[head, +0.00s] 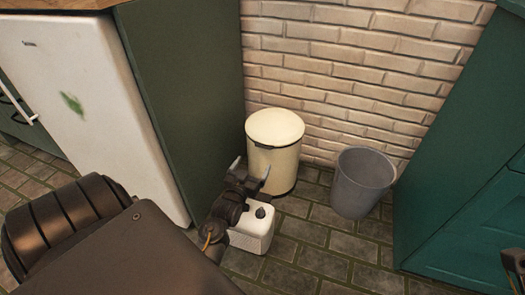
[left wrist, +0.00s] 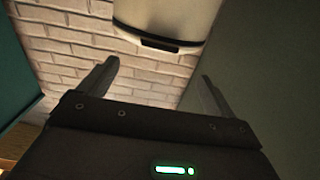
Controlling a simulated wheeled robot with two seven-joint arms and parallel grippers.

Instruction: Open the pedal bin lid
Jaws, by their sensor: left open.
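The cream pedal bin (head: 272,168) stands upright on the floor against the brick wall. Its round lid (head: 275,126) is shut, with a dark strip at the front under the rim. My left gripper (head: 251,167) is open and empty in front of the bin, below lid height, and overlaps its lower left side in the head view. In the left wrist view the bin (left wrist: 170,15) appears at the top, beyond the two spread fingers (left wrist: 156,78). The pedal is hidden. A dark part at the right edge of the head view may be my right gripper; its jaws cannot be made out.
A white canister (head: 248,238) with a black cap stands below my left gripper. A grey bucket (head: 362,183) stands right of the bin. A dark green panel (head: 185,85) and a white fridge (head: 80,95) are at left, and a teal cabinet (head: 465,165) at right.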

